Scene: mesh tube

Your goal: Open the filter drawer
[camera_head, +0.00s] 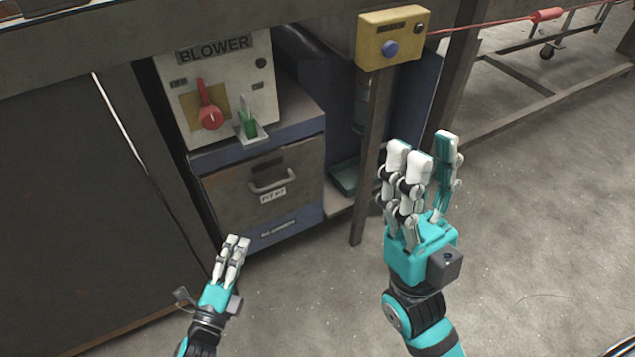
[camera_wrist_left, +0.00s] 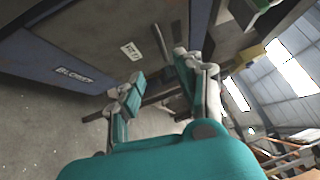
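The filter drawer (camera_head: 232,200) is a dark grey-brown panel in the blue cabinet under the blower control box. It looks shut. Its light bar handle (camera_head: 272,181) sits above a small white label. In the left wrist view the drawer front (camera_wrist_left: 85,38) and the handle (camera_wrist_left: 160,42) lie ahead of the fingers. My left gripper (camera_head: 238,243) is open and empty, below and left of the handle and apart from it. Its spread fingers show in the left wrist view (camera_wrist_left: 163,68). My right gripper (camera_head: 425,148) is open and empty, right of the cabinet, fingers up.
The blower box (camera_head: 214,90) has a red knob and a green switch. A yellow box (camera_head: 392,40) with a blue button is on a post (camera_head: 369,150) between the drawer and my right gripper. A brown panel (camera_head: 85,210) stands left. Floor before the drawer is clear.

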